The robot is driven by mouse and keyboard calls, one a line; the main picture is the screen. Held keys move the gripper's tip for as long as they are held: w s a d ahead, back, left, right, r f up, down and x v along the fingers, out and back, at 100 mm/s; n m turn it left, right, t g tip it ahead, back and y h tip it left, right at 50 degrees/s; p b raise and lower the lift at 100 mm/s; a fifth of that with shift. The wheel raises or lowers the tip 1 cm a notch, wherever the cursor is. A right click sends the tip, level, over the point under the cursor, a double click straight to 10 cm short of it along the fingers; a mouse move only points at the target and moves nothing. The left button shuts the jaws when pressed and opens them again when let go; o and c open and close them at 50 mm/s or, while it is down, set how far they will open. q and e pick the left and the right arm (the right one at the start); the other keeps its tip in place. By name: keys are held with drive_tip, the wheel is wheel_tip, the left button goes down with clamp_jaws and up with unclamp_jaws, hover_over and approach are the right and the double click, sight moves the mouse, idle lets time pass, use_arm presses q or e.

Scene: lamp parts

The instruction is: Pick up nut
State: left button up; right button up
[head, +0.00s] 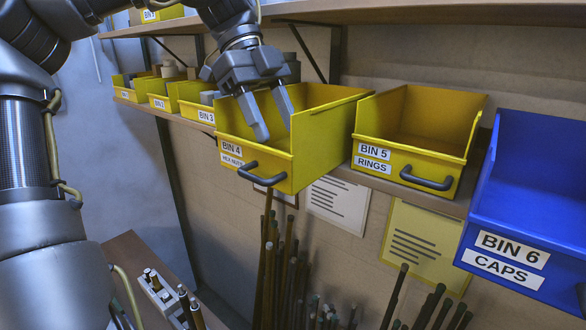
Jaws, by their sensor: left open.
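My left gripper (268,118) is over yellow bin 4 (272,160), its two fingers open and pointing down into the bin. The bin's label reads BIN 4, and the smaller line under it seems to name nuts. I see no nut: the bin's front wall and my fingers hide its floor. Nothing shows between the fingers. My right gripper is not in view.
Yellow bin 5 (412,150), labelled RINGS, and blue bin 6 (530,215), labelled CAPS, stand to the right. Smaller yellow bins (160,95) stand to the left. A shelf (420,12) runs above. Several rods (285,270) stand below.

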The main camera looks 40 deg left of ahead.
use_arm(q)
drive_tip(key=shift+s+d+f, duration=0.15)
drive_tip(key=shift+d+f, duration=0.1)
drive_tip(key=p+x, duration=0.1)
drive_tip(key=x, duration=0.2)
drive_tip(key=shift+s+f, duration=0.1)
drive_tip(key=shift+f, duration=0.05)
drive_tip(key=shift+d+f+p, duration=0.15)
drive_tip(key=shift+f+p, duration=0.15)
drive_tip(key=shift+f, duration=0.25)
drive_tip(key=shift+d, duration=0.15)
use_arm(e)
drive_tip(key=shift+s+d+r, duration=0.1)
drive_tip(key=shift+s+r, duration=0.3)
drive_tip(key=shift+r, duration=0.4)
use_arm(q)
drive_tip(key=shift+r, duration=0.1)
drive_tip(key=shift+c, duration=0.8)
drive_tip(key=c, duration=0.9)
